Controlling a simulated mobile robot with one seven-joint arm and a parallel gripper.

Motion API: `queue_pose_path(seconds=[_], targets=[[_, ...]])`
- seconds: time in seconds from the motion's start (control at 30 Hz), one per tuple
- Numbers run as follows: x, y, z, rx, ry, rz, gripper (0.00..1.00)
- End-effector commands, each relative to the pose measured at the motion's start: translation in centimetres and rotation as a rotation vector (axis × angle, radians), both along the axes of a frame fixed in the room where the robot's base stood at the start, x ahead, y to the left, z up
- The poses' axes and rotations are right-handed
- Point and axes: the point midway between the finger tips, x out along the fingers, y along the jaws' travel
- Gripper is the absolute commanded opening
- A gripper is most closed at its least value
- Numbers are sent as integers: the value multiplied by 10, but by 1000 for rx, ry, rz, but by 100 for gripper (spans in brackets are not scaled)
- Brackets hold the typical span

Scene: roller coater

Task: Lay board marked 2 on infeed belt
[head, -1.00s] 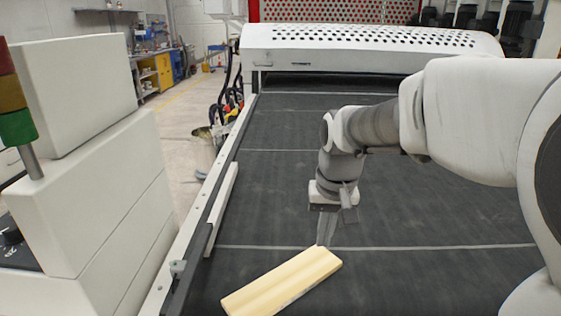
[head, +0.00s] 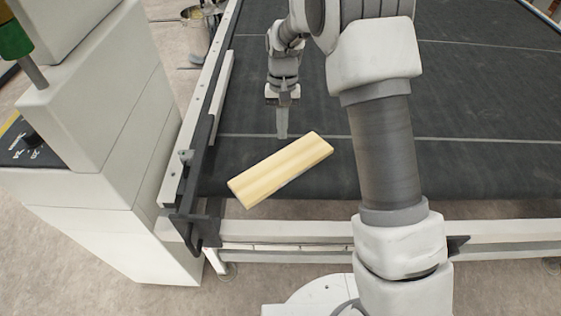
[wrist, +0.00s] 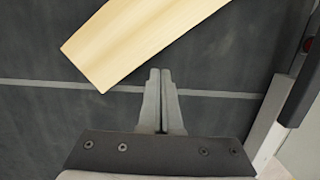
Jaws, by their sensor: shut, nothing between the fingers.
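A pale wooden board (head: 281,169) lies at a slant on the dark infeed belt (head: 460,95), near the belt's front edge and towards its left side. It also shows at the top of the wrist view (wrist: 140,38). No number can be read on its visible face. My gripper (head: 281,135) is shut and empty, pointing down just behind the board in the head view. In the wrist view my fingertips (wrist: 160,72) are together, with belt showing between them and the board.
A metal side rail (head: 200,110) with a bracket runs along the belt's left edge. A pale machine cabinet (head: 115,150) with a control panel stands left of it. The belt behind and right of the board is clear.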

Motion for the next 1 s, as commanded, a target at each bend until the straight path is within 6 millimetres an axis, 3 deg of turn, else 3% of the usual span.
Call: queue_pose_path(seconds=[0.7,1.0], targets=[[-106,6,1,0,0,1,0],[-112,6,-16,0,-1,0,0]])
